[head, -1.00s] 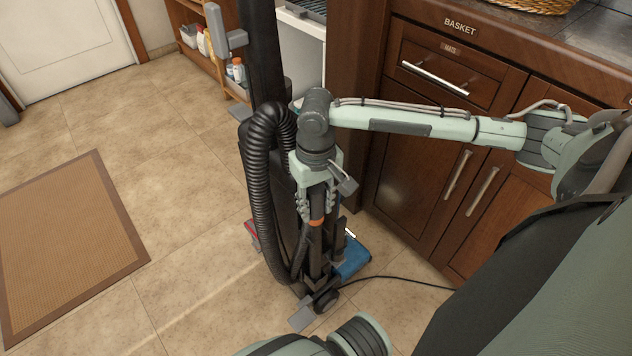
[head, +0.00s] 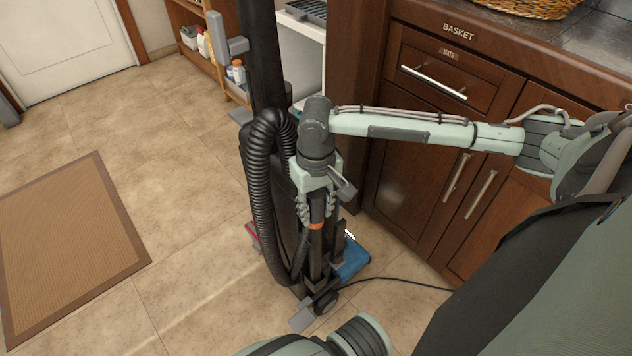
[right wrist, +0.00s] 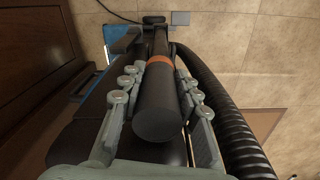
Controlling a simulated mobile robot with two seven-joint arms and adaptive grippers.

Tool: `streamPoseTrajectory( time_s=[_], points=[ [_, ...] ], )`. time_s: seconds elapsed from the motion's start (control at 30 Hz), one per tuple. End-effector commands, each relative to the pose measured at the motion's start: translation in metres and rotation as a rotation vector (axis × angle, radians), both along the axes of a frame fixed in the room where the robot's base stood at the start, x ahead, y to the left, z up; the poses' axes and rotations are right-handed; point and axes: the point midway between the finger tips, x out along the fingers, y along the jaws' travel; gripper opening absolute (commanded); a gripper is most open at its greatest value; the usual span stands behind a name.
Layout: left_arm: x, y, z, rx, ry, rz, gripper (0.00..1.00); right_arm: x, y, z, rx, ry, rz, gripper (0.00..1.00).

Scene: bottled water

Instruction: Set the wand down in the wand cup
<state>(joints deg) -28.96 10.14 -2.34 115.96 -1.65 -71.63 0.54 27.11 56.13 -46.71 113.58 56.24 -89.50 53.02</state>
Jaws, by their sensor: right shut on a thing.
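The wand (head: 315,248) is a black tube with an orange band, standing roughly upright against the front of the black upright vacuum (head: 262,70). My right gripper (head: 317,208) is shut on the wand above the band. In the right wrist view, the wand (right wrist: 160,112) lies between the two fingers of the gripper (right wrist: 158,82), its thick round end towards the camera. The wand's lower end is down near the vacuum's foot. The wand cup is not clearly distinguishable there, so I cannot tell whether the wand is seated. My left gripper is not in view.
The ribbed black hose (head: 263,200) loops close to the left of the gripper. Brown cabinets (head: 410,180) stand to the right. A cord (head: 405,279) runs over the floor by the blue vacuum head (head: 352,260). A mat (head: 65,240) lies left, with open tiles between.

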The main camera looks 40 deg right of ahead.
Motion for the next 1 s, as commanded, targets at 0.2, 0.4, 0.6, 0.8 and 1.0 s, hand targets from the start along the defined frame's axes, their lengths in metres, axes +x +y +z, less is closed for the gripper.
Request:
streamPoseTrajectory(
  time_s=[0.2,0.4,0.6,0.8,1.0],
  points=[
    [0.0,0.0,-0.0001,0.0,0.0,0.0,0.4,0.0001,0.0003,-0.0002,0.001,0.0,0.0,0.0],
    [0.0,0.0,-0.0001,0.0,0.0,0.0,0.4,0.0002,0.0001,-0.0012,0.0,-0.001,0.0,0.0],
    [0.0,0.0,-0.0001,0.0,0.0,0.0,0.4,0.0004,0.0,-0.0011,0.0,-0.001,0.0,0.46],
    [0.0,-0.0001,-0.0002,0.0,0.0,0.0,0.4,0.0001,0.0001,-0.0014,0.0,0.0,0.0,0.56],
    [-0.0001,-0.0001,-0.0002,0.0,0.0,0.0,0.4,-0.0003,0.0,-0.0006,0.0,0.001,0.0,0.56]
  ],
)
